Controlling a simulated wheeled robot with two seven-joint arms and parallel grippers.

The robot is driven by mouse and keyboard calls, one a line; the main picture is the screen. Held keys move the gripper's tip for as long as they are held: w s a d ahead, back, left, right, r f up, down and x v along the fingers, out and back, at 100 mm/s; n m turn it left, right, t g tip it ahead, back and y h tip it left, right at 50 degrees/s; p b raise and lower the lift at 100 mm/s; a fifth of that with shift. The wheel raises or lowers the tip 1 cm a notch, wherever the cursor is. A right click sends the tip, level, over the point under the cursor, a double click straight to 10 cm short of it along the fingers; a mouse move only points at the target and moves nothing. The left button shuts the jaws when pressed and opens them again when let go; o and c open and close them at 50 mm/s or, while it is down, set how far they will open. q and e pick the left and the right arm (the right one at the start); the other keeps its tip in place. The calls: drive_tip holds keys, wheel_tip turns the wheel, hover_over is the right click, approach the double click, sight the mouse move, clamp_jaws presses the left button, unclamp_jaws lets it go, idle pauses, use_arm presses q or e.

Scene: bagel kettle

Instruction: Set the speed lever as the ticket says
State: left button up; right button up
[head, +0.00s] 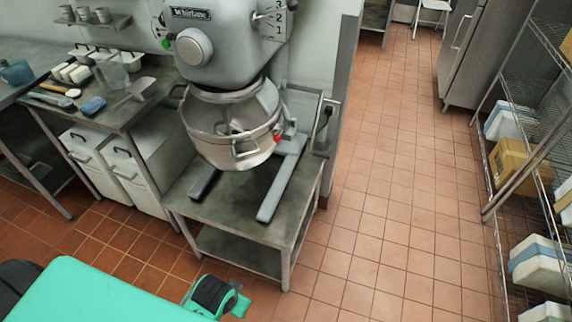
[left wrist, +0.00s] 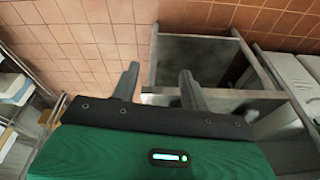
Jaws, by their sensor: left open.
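The grey mixer (head: 225,60) stands on a metal stand, its bowl below the head. A number plate (head: 279,22) reading 3, 2, 1 from top to bottom is on the right side of its head. The small speed lever (head: 262,15) shows just left of the plate, near the upper numbers; its exact setting is too small to tell. My left gripper (left wrist: 158,82) is open and empty, above the floor and a metal stand. My right gripper is not in view.
The mixer stand (head: 240,225) has open floor (head: 390,190) to its right. A worktable (head: 120,115) with tools and containers is at left, white bins (head: 140,170) under it. Wire shelves (head: 520,130) with boxes line the right side. A wall edge (head: 345,100) stands right of the mixer.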

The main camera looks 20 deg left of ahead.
use_arm(q)
wheel_tip(320, 180, up, 7)
drive_tip(key=n+t+y+p, duration=0.2)
drive_tip(key=n+t+y, duration=0.7)
drive_tip(key=t+y, duration=0.25)
approach(295, 3)
drive_tip(key=shift+g, duration=0.25)
drive_tip(key=p+x, duration=0.5)
drive_tip(key=x, duration=0.5)
drive_tip(key=shift+w+a+r+p, duration=0.1)
drive_tip(key=shift+w+p, duration=0.05)
drive_tip(key=shift+p, duration=0.15)
drive_tip(key=shift+w+a, duration=0.3)
drive_tip(key=shift+w, duration=0.05)
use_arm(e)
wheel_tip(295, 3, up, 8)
